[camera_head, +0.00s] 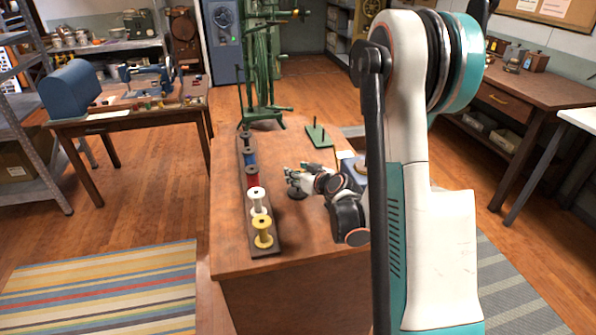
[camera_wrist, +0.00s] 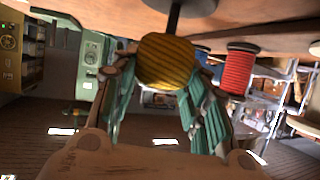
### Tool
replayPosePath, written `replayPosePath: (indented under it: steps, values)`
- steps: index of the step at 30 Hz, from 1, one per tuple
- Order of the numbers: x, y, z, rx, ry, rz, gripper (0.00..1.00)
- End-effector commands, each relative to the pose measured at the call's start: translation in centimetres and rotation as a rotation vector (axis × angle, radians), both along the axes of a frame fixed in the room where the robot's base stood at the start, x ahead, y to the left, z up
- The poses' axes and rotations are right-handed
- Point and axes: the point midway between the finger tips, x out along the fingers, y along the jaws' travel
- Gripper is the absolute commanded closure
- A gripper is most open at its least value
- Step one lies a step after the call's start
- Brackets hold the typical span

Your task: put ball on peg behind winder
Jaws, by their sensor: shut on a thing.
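The ball (camera_wrist: 167,60) is ribbed and yellow-brown in the wrist view, where the table appears along the top. My gripper (camera_wrist: 163,72) is shut on it, one finger on each side. A dark stem and round black base (camera_wrist: 192,6) are just beyond the ball; I cannot tell whether the ball touches the stem. In the head view my gripper (camera_head: 297,178) is above this black base (camera_head: 297,193), and the ball is not clearly visible. A blue object (camera_head: 348,165), possibly the winder, is mostly hidden by my arm.
A rack of spools stands along the table's left side, with a yellow spool (camera_head: 263,233), a white spool (camera_head: 257,200) and a red spool (camera_head: 253,177); the red spool also shows in the wrist view (camera_wrist: 239,72). A green stand (camera_head: 261,118) rises at the far end.

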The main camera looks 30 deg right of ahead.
Motion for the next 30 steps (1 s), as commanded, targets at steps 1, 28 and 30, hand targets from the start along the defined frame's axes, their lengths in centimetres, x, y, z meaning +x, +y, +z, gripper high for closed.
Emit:
replayPosePath:
  steps: [1, 28, 30]
  values:
    - [0.0, 0.0, -0.2, 0.0, 0.0, 0.0, 0.74]
    - [0.0, 0.0, -2.5, 0.0, 0.0, 0.0, 0.75]
    - [0.0, 0.0, -2.5, 0.0, 0.0, 0.0, 0.75]
